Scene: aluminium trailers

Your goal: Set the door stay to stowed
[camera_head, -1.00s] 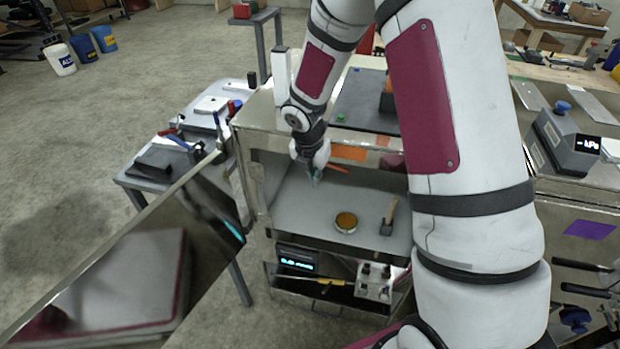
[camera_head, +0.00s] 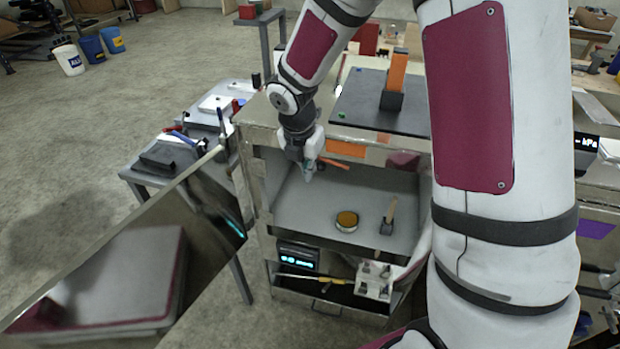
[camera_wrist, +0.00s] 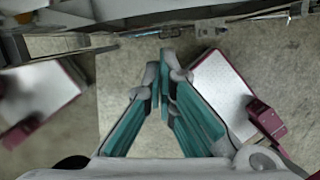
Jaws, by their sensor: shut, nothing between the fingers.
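A cabinet (camera_head: 405,158) stands open in the head view, its shiny metal door (camera_head: 120,235) swung out to the left. My gripper (camera_head: 309,175) is at the upper left of the cabinet opening.
Inside the cabinet lie a round amber-topped object (camera_head: 346,221) and a wooden-handled tool (camera_head: 389,215). A black mat (camera_head: 360,105) with an orange-handled block (camera_head: 395,80) lies on top. A tool table (camera_head: 170,160) stands left.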

